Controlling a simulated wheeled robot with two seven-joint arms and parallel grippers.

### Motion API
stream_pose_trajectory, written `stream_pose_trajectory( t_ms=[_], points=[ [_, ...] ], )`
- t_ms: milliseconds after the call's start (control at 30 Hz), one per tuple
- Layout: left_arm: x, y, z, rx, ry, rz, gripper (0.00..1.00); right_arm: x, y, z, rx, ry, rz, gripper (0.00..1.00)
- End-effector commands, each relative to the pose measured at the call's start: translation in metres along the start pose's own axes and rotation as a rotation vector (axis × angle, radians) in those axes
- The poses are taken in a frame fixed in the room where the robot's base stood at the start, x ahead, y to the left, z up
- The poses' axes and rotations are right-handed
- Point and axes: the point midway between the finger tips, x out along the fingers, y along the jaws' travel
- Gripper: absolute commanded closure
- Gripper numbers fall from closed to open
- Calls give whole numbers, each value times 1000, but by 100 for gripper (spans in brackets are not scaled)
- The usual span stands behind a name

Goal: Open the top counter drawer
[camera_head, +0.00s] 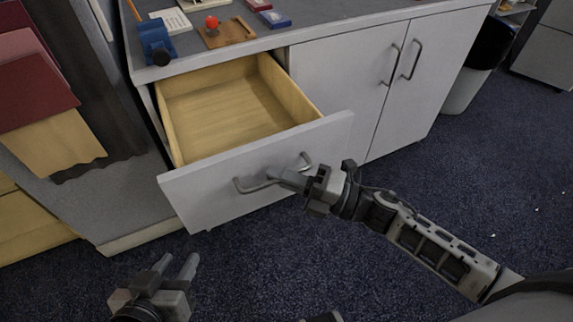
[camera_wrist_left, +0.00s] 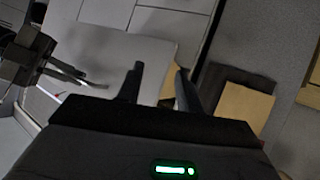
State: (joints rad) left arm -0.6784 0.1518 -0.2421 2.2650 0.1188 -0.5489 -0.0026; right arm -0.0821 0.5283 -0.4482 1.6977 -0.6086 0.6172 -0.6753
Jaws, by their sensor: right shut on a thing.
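The top counter drawer (camera_head: 225,108) is pulled well out of the counter, and its light wooden inside is empty. Its grey front panel (camera_head: 200,195) carries a curved metal handle (camera_head: 250,186). My right gripper (camera_head: 285,177) is shut on the handle, in front of the panel; its fingers hide part of the handle. My left gripper (camera_head: 178,268) is open and empty, low in front of the drawer and apart from it. The left gripper's fingers (camera_wrist_left: 158,88) also show apart in the left wrist view, with nothing between them.
The grey counter top (camera_head: 330,12) holds a blue device (camera_head: 156,42), a wooden board with a red ball (camera_head: 226,33) and small boxes. Closed cabinet doors (camera_head: 350,80) stand right of the drawer. A bin (camera_head: 475,70) is at far right.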

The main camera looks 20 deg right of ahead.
Motion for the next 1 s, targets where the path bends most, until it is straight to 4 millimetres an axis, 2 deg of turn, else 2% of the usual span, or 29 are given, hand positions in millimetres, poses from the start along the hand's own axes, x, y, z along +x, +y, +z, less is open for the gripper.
stream_pose_trajectory(
  t_ms=[333,400,433,867,1000],
  points=[
    [0,0,0,-3,0,-3,64,-1,0,0,-2,0,-1,100],
    [0,0,0,-3,0,-3,64,-1,0,0,-1,0,-1,77],
    [0,0,0,-3,-1,-3,64,-1,0,0,-1,0,-1,70],
    [0,-1,0,-1,-2,-3,64,-1,0,-1,0,1,0,70],
    [1,-1,1,1,-3,-2,64,-7,-1,-1,1,0,-2,70]
  ],
)
